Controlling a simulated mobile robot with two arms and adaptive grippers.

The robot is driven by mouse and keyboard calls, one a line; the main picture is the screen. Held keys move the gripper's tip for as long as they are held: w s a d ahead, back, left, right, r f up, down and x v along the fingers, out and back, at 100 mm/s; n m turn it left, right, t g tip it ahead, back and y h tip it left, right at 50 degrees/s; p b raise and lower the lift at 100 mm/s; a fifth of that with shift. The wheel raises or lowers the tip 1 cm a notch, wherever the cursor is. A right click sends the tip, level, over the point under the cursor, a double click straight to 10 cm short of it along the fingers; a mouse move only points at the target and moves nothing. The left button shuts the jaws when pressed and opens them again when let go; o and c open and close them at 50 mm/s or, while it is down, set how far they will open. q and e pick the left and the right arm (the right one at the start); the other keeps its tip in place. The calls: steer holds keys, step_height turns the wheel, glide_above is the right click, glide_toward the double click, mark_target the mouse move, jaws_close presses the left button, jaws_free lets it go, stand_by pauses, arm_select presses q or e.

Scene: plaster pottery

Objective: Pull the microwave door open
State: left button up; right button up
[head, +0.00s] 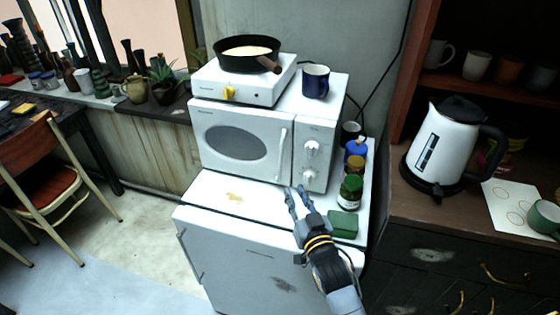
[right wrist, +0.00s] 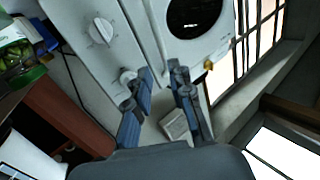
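The white microwave (head: 222,163) stands on a small white fridge, and its door with the dark oval window looks shut. The upright door handle (head: 282,155) is on the door's right side, left of the two knobs. My right gripper (head: 297,195) is in front of the microwave, just below and right of the handle's lower end. In the right wrist view the gripper (right wrist: 160,76) is open with nothing between its fingers. The handle (right wrist: 156,32) shows beyond the fingertips there, apart from them as far as I can tell. My left gripper is not in view.
A hot plate (head: 262,92) with a black pan (head: 232,60) and a blue mug (head: 316,82) are on the microwave. Jars (head: 350,190) and a green sponge (head: 343,224) stand right of my gripper.

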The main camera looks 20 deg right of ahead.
mark_target(281, 164)
steer(key=w+p, duration=0.2)
steer(key=w, duration=1.1)
steer(key=shift+w, duration=0.4)
jaws_close()
